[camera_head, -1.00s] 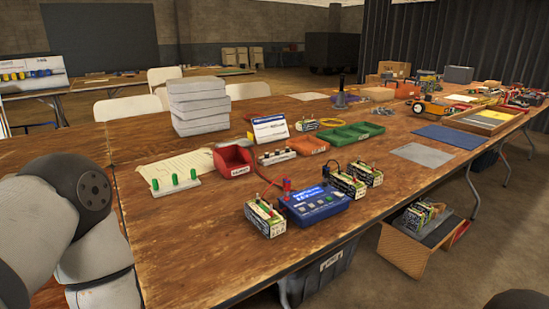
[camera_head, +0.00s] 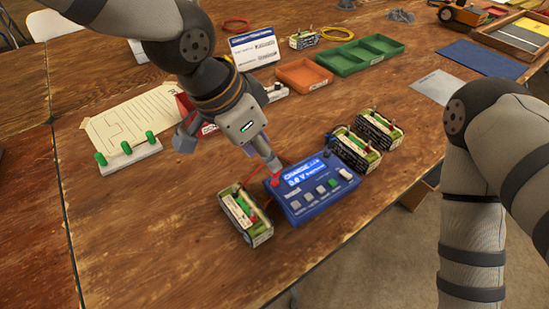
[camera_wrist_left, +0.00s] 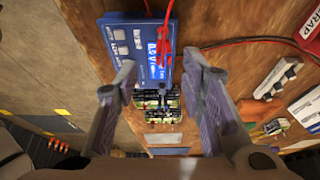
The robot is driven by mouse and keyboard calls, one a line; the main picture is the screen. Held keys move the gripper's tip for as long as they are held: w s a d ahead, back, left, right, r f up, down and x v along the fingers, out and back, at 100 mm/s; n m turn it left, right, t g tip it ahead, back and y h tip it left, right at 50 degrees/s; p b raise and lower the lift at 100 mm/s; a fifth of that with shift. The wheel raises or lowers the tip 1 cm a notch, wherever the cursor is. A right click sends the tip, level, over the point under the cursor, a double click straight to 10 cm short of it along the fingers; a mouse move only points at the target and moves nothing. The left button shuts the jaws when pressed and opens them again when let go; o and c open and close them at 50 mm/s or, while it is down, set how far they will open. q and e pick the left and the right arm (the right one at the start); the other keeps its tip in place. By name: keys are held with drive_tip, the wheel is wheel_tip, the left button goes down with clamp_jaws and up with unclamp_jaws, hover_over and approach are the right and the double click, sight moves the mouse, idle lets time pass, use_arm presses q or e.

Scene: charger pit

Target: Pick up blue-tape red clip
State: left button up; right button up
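A blue charger (camera_head: 310,188) with a lit screen stands on the table; it also shows in the left wrist view (camera_wrist_left: 122,38). A red clip (camera_head: 276,181) is at its back left corner, beside my left gripper's right fingertip. In the left wrist view a red clip and lead (camera_wrist_left: 162,58) lie over the charger, between my fingers. I cannot make out blue tape on it. My left gripper (camera_head: 228,154) is open and empty above the table; its spread fingers also show in the left wrist view (camera_wrist_left: 160,64). My right arm is at the right; its gripper is out of view.
A battery pack (camera_head: 245,216) stands left of the charger, and two packs (camera_head: 355,150) (camera_head: 380,129) stand behind it to the right. A white rack with green pegs (camera_head: 128,151) is at left. Orange (camera_head: 304,74) and green (camera_head: 360,54) trays lie behind. The front left table is clear.

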use_arm(q)
drive_tip(key=x, duration=0.7)
drive_tip(key=shift+w+f+b, duration=0.2)
drive_tip(key=shift+b, duration=0.2)
drive_tip(key=shift+a+r, duration=0.1)
drive_tip(key=shift+r, duration=0.05)
drive_tip(key=shift+c, duration=0.3)
clamp_jaws()
